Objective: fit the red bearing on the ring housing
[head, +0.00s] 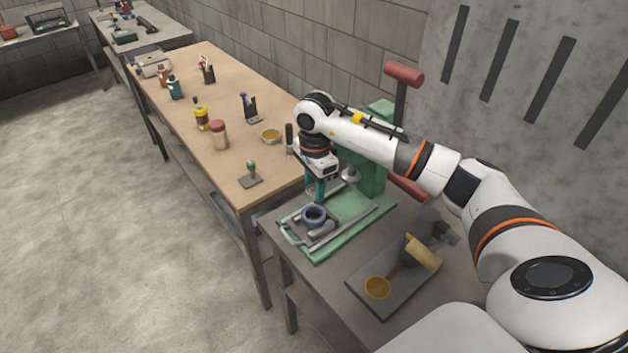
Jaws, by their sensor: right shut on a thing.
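A blue-grey ring (314,214), which looks like the ring housing, sits on the green base of a press, with its dark opening facing up. My right gripper (317,192) points down just above and behind this ring. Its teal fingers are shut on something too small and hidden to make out. I cannot make out the red bearing in this view. Whether the fingers or their load touch the ring, I cannot tell. My left gripper is not in view.
The green press (378,150) with red-ended handles (404,74) stands close behind the ring. A wooden bench (222,160) with bottles runs along the wall.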

